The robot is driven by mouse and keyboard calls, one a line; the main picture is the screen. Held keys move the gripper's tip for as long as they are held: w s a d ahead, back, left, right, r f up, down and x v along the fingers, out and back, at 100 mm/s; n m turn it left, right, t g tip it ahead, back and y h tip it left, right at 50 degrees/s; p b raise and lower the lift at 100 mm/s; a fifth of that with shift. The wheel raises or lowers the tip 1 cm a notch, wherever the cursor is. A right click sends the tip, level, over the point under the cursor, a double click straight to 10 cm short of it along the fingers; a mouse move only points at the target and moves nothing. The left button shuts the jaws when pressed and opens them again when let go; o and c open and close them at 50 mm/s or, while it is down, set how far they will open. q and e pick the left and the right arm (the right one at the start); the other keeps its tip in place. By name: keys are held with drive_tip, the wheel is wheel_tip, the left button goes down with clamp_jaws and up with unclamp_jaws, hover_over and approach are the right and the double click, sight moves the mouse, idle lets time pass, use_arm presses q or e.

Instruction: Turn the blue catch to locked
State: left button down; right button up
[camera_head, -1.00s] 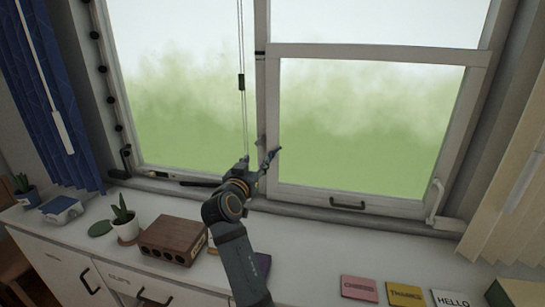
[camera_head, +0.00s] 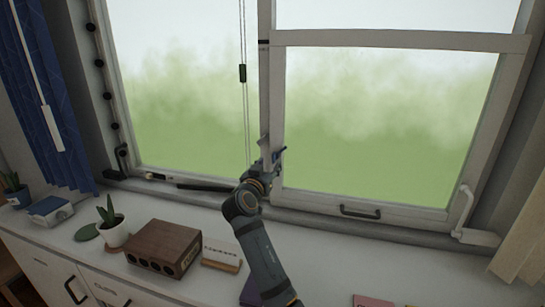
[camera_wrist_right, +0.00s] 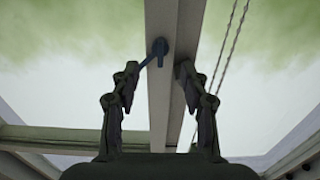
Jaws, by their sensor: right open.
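The blue catch (camera_wrist_right: 158,47) shows in the right wrist view on the pale window post (camera_wrist_right: 163,105). Its round pivot is on the post, and its short lever slants down to the left. My right gripper (camera_wrist_right: 157,70) is open in that view, with one finger on each side of the post. The left finger's tip is close to the lever's end; I cannot tell whether they touch. In the head view my right gripper (camera_head: 272,163) is at the lower part of the same post, where it hides much of the catch. My left gripper is not in view.
A sill with a black handle (camera_head: 360,211) runs below the window. A white lever (camera_head: 465,208) is at the lower right. The counter holds a brown block (camera_head: 163,247), a potted plant (camera_head: 113,232) and a white card (camera_head: 222,253). Cords (camera_head: 245,110) hang left of the post.

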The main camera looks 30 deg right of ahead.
sight(273, 158)
drive_tip(key=p+x, duration=0.1)
drive_tip(key=x, duration=0.4)
drive_tip(key=shift+f, duration=0.1)
clamp_jaws()
